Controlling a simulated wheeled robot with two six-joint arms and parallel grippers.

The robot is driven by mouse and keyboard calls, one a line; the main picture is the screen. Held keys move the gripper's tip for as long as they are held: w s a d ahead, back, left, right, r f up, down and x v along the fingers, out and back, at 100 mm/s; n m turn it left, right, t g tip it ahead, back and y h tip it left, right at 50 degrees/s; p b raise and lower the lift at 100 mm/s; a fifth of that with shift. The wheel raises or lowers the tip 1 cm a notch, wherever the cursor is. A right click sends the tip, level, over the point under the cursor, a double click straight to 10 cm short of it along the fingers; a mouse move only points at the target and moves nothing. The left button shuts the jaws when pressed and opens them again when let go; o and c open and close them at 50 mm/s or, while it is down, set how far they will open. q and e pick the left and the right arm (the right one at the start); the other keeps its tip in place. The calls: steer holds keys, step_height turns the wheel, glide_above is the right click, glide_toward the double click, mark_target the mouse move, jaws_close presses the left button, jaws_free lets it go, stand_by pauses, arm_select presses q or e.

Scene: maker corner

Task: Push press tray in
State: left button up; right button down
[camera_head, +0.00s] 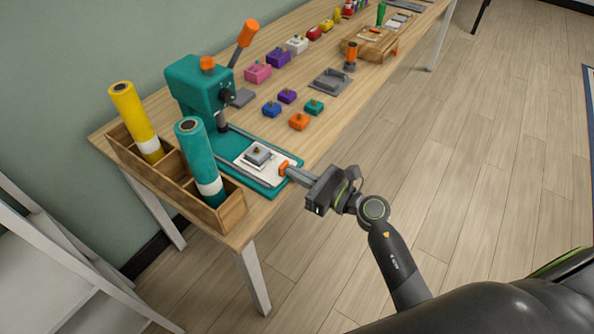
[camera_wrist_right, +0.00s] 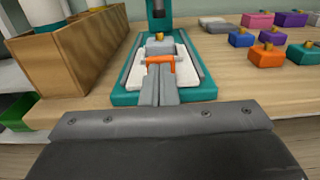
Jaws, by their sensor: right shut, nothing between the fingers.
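The teal press (camera_head: 195,85) stands on the bench with its orange-tipped lever raised. Its white press tray (camera_head: 246,163) sits on the teal base, out in front of the press head, with a grey block (camera_head: 259,154) on it. The tray has an orange handle (camera_head: 285,168) on its front edge. My right gripper (camera_head: 290,171) is shut at this handle, with nothing held. In the right wrist view the shut fingers (camera_wrist_right: 160,88) point at the orange handle (camera_wrist_right: 160,60), close to or touching it; I cannot tell which. My left gripper is not in view.
A wooden box (camera_head: 225,211) with yellow and teal rolls stands left of the press. Several coloured blocks, such as an orange one (camera_head: 298,121), lie to the right of it. A grey tray (camera_head: 331,82) is farther back. The floor in front is clear.

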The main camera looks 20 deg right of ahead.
mark_target(265, 157)
stand_by(0.3)
steer(key=x, duration=0.7)
steer(key=shift+w+a, duration=0.3)
steer(key=shift+w, duration=0.1)
